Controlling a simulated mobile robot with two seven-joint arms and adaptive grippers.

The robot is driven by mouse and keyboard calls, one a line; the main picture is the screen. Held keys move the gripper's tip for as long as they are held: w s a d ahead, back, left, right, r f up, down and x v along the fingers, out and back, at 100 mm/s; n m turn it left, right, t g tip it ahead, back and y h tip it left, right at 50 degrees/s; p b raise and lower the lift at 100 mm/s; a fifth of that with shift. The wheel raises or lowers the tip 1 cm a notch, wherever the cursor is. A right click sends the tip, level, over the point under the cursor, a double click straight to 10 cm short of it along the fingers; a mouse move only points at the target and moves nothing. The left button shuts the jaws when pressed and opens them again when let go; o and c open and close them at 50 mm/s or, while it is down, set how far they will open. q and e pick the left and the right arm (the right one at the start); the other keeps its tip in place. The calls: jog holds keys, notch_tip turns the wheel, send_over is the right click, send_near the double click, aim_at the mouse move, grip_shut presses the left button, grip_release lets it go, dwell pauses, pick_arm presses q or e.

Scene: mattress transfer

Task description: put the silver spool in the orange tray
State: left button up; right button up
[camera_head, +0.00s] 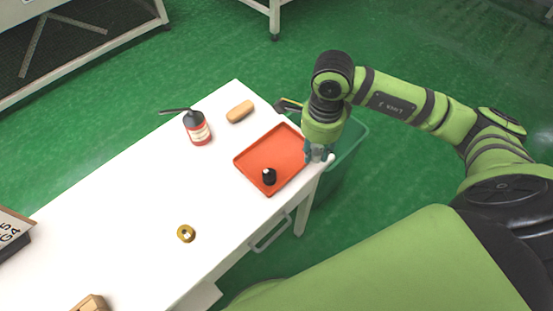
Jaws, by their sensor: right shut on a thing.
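The orange tray (283,147) lies on the white table near its right end. A small black object (269,177) stands inside it near the front corner. My right gripper (318,155) points down at the tray's right edge, over the table's end. It is shut on a small greyish thing, which looks like the silver spool (318,150); the fingers hide most of it. I cannot tell its height above the table. My left gripper is not in view.
A gold ring-like spool (186,233) lies on the white table (130,220). A red and black extinguisher (199,130) and a tan block (240,112) stand near the back edge. A wooden item (91,303) is at front left. A green bin (345,160) is beyond the right end.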

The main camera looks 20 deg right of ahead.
jog(key=m, duration=0.1)
jog(key=d+m, duration=0.1)
jog(key=m, duration=0.2)
jog(key=shift+w+d+m, duration=0.1)
jog(key=shift+d+m, duration=0.2)
jog(key=d+m+b, duration=0.1)
jog(key=m, duration=0.4)
jog(key=p, duration=0.3)
send_over(288, 149)
notch_tip(288, 149, down, 6)
jog(key=shift+f, duration=0.15)
notch_tip(288, 149, down, 4)
jog(key=shift+r+p, duration=0.2)
jog(key=shift+p, duration=0.1)
jog(key=shift+f, duration=0.25)
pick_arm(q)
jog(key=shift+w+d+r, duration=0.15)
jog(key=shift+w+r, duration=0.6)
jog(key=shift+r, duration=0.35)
